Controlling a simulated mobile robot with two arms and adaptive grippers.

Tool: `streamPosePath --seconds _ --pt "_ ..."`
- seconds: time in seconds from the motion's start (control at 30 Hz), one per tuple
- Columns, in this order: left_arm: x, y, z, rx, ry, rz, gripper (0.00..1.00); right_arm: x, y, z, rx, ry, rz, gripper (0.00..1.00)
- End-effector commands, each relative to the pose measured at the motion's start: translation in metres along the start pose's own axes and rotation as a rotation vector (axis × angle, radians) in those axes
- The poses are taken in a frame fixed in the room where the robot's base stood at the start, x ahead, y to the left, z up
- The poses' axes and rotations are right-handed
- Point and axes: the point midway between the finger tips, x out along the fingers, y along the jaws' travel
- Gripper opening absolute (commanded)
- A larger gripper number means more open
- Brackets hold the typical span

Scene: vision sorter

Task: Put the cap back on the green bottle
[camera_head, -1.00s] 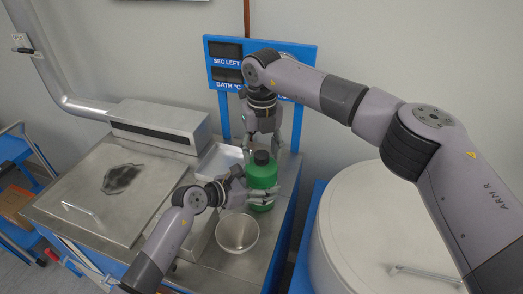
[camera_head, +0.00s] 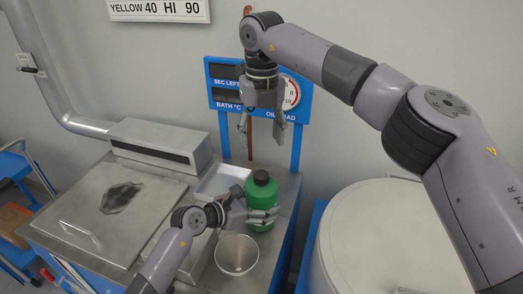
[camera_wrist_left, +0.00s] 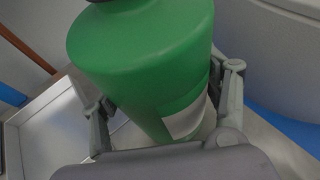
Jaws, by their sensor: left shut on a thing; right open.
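The green bottle (camera_head: 261,200) stands upright on the steel bench. A black cap (camera_head: 261,177) shows on its top; I cannot tell whether it is fully tightened. My left gripper (camera_head: 262,216) is shut around the bottle's body from the left. In the left wrist view the green bottle (camera_wrist_left: 145,50) fills the space between the fingers, with a pale label low on it and only a dark edge at its top. My right gripper (camera_head: 262,128) is open and empty, pointing down above the bottle and clear of the cap.
A metal funnel-like bowl (camera_head: 237,254) stands in front of the bottle. A shallow steel tray (camera_head: 222,181) lies behind and to its left. A blue display panel (camera_head: 225,98) stands behind my right gripper. A large white drum (camera_head: 375,240) is at right.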

Motion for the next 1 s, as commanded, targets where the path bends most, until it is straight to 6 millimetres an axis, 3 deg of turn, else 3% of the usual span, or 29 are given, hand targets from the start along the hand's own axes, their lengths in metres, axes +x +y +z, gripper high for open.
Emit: streamPosePath --seconds 0.37,0.4,0.73,1.0 --pt "0.0001 -0.0003 -0.0012 0.0 0.003 -0.001 0.0 -0.009 -0.0002 -0.0002 0.001 0.001 0.0 0.56" --pt "0.0001 -0.0002 -0.0012 0.0 0.003 -0.001 0.7 -0.0089 -0.0002 -0.0002 0.001 0.001 0.0 0.56" --pt "0.0 -0.0001 -0.0005 0.0 0.001 0.0 0.92 -0.0086 -0.0002 -0.0002 0.001 0.001 0.0 0.56" --pt "0.0 0.0 -0.0001 0.0 0.0 0.0 0.93 -0.0085 -0.0002 -0.0002 0.001 0.001 0.0 0.56"
